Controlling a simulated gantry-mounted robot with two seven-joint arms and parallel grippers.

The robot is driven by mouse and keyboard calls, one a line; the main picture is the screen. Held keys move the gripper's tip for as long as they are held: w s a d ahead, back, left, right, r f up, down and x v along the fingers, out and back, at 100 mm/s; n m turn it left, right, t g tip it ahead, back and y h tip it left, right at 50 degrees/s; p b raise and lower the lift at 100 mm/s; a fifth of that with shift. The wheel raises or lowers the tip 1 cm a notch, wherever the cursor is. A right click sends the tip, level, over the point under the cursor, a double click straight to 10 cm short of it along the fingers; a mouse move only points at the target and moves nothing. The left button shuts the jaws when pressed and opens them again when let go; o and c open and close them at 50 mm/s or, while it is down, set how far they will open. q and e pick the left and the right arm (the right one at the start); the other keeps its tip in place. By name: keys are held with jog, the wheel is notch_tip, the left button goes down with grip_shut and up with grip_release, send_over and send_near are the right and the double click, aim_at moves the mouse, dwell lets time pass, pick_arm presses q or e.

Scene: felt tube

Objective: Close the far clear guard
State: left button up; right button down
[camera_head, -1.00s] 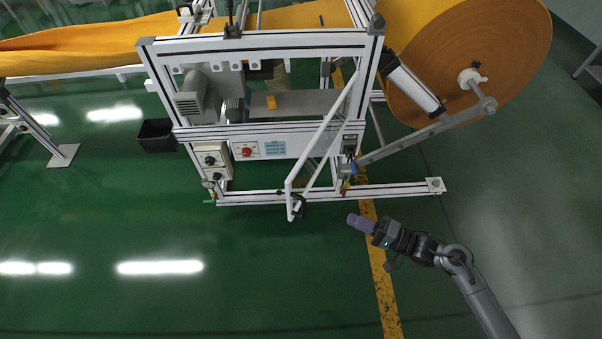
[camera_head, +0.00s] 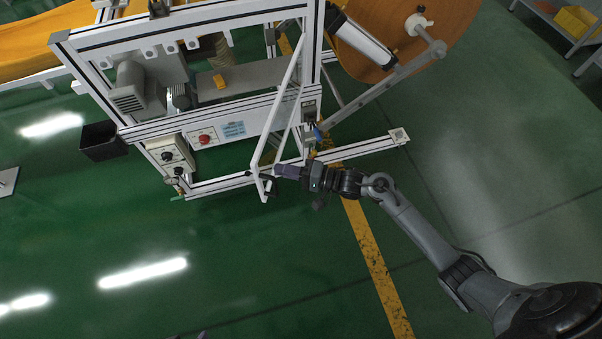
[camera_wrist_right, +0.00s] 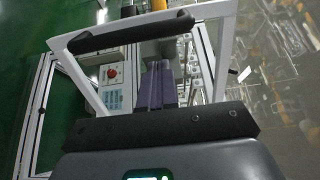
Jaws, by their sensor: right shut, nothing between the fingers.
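A clear guard in a white frame (camera_head: 257,164) stands swung out from the front of the machine. Its black handle (camera_wrist_right: 130,32) spans the upper part of the wrist view, with the white frame around it. My right gripper (camera_head: 277,171) is shut and empty, its purple fingers at the guard's outer end by the handle. In the right wrist view the purple fingers (camera_wrist_right: 157,88) point toward the machine below the handle; whether they touch the guard is unclear. A small purple bit at the bottom edge of the head view may be my left gripper's tip.
The machine's aluminium frame (camera_head: 190,31) carries a control box with a red button (camera_head: 205,139). A large orange felt roll (camera_head: 385,50) is at upper right. A black bin (camera_head: 102,142) hangs at left. The green floor in front is free.

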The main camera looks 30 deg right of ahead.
jog(key=shift+x, duration=1.35)
jog(key=shift+w+a, duration=0.1)
